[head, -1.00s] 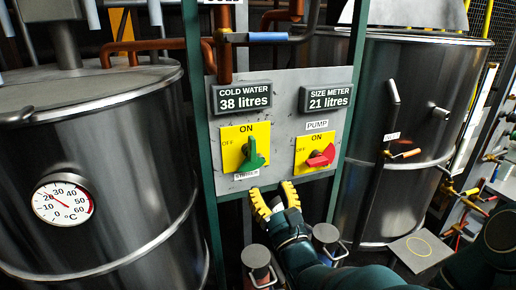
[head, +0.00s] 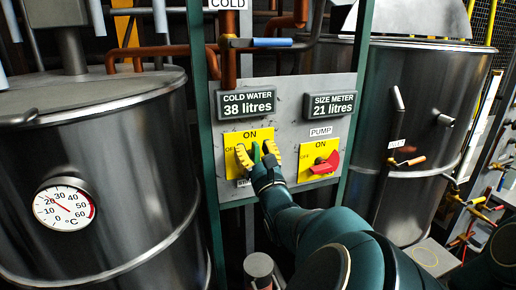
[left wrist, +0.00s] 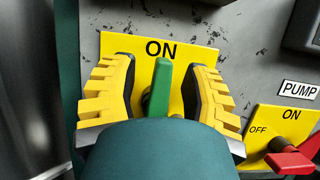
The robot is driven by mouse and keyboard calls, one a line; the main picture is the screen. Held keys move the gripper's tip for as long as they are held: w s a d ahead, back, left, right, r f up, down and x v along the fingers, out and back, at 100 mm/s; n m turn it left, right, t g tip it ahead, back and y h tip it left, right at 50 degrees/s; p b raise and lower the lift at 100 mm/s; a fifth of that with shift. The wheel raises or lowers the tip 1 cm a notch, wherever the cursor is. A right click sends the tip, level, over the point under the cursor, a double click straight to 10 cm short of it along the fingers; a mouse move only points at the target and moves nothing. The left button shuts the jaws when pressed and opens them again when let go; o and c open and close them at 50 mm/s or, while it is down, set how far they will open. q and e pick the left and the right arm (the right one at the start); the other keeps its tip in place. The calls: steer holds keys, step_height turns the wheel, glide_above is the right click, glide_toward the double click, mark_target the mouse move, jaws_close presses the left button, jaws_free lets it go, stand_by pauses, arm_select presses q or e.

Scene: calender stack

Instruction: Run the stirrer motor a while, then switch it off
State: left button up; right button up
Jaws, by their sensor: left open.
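The green switch handle (head: 255,150) sits on a yellow ON/OFF plate (head: 232,137) on the grey panel. The label below this plate is mostly hidden by my gripper. My left gripper (head: 257,153) is open, with one yellow finger on each side of the green handle. In the left wrist view the green handle (left wrist: 162,85) stands upright between the fingers, its tip just under the word ON. Small gaps seem to show beside it; contact is hard to judge. My right gripper is not in view.
The red pump switch (head: 326,163) is close by on the right. Above are the cold water display (head: 247,104), 38 litres, and the size meter (head: 330,104), 21 litres.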

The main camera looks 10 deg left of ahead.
arm_select(q)
steer(key=shift+w+a+r, duration=0.2)
steer(key=shift+w+a, duration=0.05)
steer(key=shift+w, duration=0.15)
jaws_close()
